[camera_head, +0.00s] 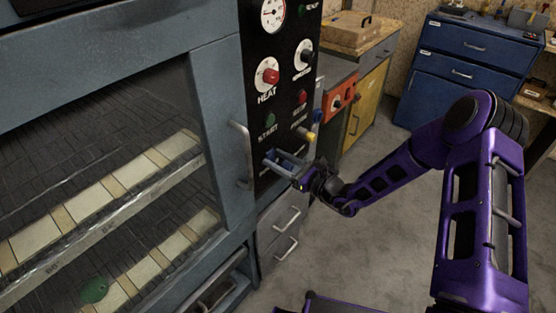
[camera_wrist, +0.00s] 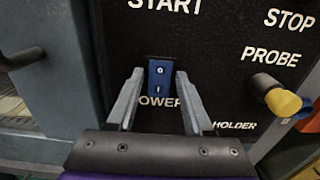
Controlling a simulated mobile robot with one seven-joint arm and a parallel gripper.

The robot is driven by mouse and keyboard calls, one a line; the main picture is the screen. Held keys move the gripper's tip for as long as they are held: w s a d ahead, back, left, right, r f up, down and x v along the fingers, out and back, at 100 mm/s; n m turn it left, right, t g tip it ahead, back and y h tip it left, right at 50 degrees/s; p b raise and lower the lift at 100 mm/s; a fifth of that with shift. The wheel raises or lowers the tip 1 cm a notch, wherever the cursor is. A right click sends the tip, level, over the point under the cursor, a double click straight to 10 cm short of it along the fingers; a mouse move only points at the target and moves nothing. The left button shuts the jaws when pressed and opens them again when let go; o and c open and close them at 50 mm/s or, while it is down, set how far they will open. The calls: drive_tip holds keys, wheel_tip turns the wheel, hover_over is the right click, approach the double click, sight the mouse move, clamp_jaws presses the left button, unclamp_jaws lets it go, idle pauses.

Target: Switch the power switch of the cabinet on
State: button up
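The cabinet (camera_head: 215,120) is a blue-grey unit with a glass door and a black control panel (camera_head: 283,90) on its right. The power switch is a blue rocker (camera_wrist: 160,80) low on the panel in the wrist view, above the partly covered word POWER. It bears white marks. My gripper (camera_wrist: 157,74) is open, with one finger on each side of the switch. Whether the fingers touch the panel I cannot tell. In the head view my gripper (camera_head: 284,163) is at the panel's lower part and hides most of the switch area.
A yellow-tipped probe holder (camera_wrist: 283,101) sticks out right of the switch; it also shows in the head view (camera_head: 305,135). The door handle (camera_head: 242,155) stands left of my gripper. Red knobs (camera_head: 270,76) sit above. Grey floor (camera_head: 390,220) is clear on the right.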

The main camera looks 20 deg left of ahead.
clamp_jaws()
drive_tip(key=shift+f+t+y+b, duration=0.3)
drive_tip(key=shift+f+y+b, duration=0.15)
drive_tip(key=shift+b, duration=0.4)
drive_tip(key=shift+f+b, duration=0.15)
drive_tip(key=shift+b, duration=0.35)
drive_tip(key=shift+d+t+y+b, duration=0.1)
drive_tip(key=shift+t+y+b, duration=0.3)
drive_tip(key=shift+y+b, duration=0.4)
drive_tip(key=shift+r, duration=0.2)
drive_tip(key=shift+o, duration=1.7)
unclamp_jaws()
